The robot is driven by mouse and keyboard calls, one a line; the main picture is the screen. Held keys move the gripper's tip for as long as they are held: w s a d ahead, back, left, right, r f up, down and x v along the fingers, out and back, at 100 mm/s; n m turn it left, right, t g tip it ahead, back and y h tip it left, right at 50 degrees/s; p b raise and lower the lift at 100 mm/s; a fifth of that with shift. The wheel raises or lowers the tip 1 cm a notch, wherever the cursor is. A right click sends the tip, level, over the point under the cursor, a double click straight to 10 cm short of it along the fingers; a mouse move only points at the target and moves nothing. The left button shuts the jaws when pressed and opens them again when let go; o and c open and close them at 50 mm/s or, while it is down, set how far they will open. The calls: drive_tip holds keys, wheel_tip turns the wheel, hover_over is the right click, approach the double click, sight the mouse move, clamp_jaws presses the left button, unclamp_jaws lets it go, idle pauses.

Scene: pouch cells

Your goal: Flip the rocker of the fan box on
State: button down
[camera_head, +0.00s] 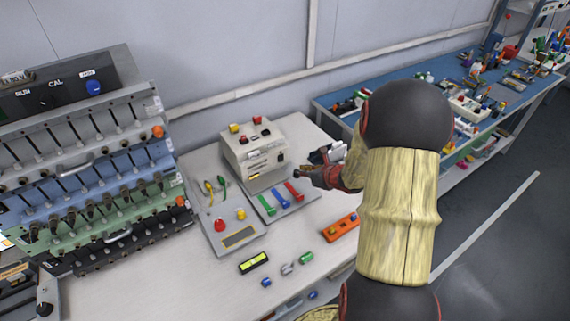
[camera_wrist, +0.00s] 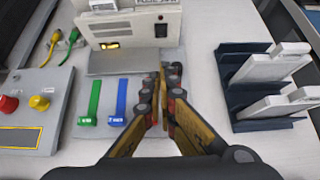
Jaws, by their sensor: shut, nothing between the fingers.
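A cream box (camera_head: 252,148) stands at the back of the bench and looks like the fan box; its label is too small to read surely. In the wrist view its front (camera_wrist: 135,32) carries a small black rocker (camera_wrist: 161,30) at the right and an amber-lit window at the lower left. Which way the rocker is tipped cannot be told. My gripper (camera_head: 299,173) is shut and empty, just right of and in front of the box. In the wrist view the closed fingertips (camera_wrist: 168,72) are below the rocker and apart from it.
A grey plate with green, blue and red levers (camera_wrist: 102,105) lies before the box; my fingers hide the red one in the wrist view. A dark rack with pale pouch cells (camera_wrist: 270,85) stands right. A panel with red and yellow buttons (camera_head: 228,235) lies left.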

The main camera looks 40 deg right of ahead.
sight(281, 158)
drive_tip(key=b+x, duration=0.3)
drive_tip(key=x, duration=0.6)
drive_tip(key=shift+w+f, duration=0.15)
drive_tip(key=shift+f, duration=0.15)
drive_tip(key=w+b, duration=0.1)
drive_tip(key=w, duration=0.2)
drive_tip(key=shift+w+d+r, duration=0.1)
drive_tip(key=shift+w+r, duration=0.05)
drive_tip(key=shift+w, duration=0.05)
drive_tip(key=shift+w+d+r, duration=0.1)
drive_tip(key=shift+w+r, duration=0.05)
drive_tip(key=shift+w, duration=0.4)
drive_tip(key=shift+r+p, duration=0.1)
drive_tip(key=shift+p, duration=0.25)
drive_tip(key=shift+w+r+g+p, duration=0.25)
drive_tip(key=shift+r+g+p, duration=0.05)
drive_tip(key=shift+p, duration=0.85)
drive_tip(key=p, duration=0.3)
drive_tip(key=shift+w+r+g, duration=0.15)
drive_tip(key=shift+w+g, duration=0.05)
drive_tip(key=shift+g, duration=0.2)
drive_tip(key=shift+f, duration=0.3)
drive_tip(key=shift+r+p, duration=0.65)
drive_tip(key=shift+r, duration=0.2)
